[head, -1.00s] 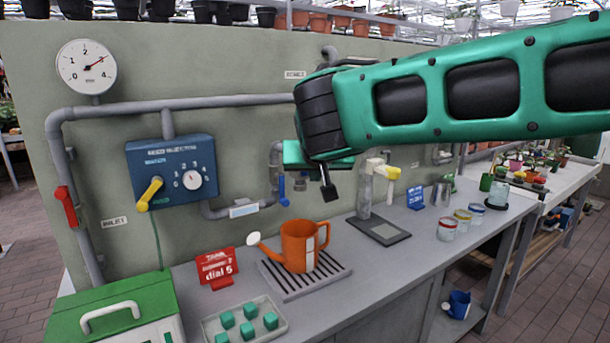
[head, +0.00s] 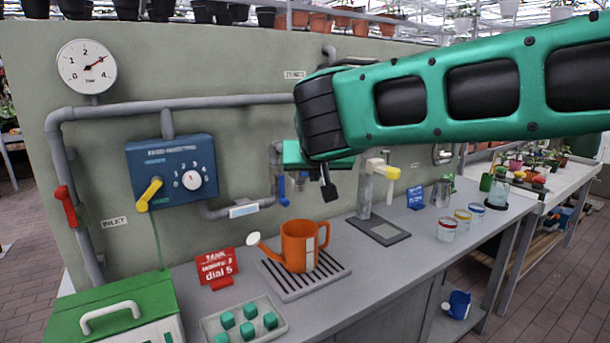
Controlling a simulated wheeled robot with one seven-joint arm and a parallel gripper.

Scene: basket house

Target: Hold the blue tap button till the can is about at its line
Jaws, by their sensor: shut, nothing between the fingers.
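The orange watering can (head: 296,247) stands upright on the slatted drain grate (head: 302,285), its white spout head to the left. A pale strip shows on its side; its level and line are too small to read. I cannot make out a separate button. My gripper (head: 329,194) is shut and empty, pointing down above and to the right of the can. It appears right of the blue part; whether it touches anything at the tap is unclear.
A blue dial box (head: 172,170) with a yellow lever and a round gauge (head: 87,66) are on the wall. A red sign (head: 217,267), a tray of green cubes (head: 270,337) and a green box (head: 110,310) are nearby. A yellow-handled dispenser (head: 365,190) and jars stand right.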

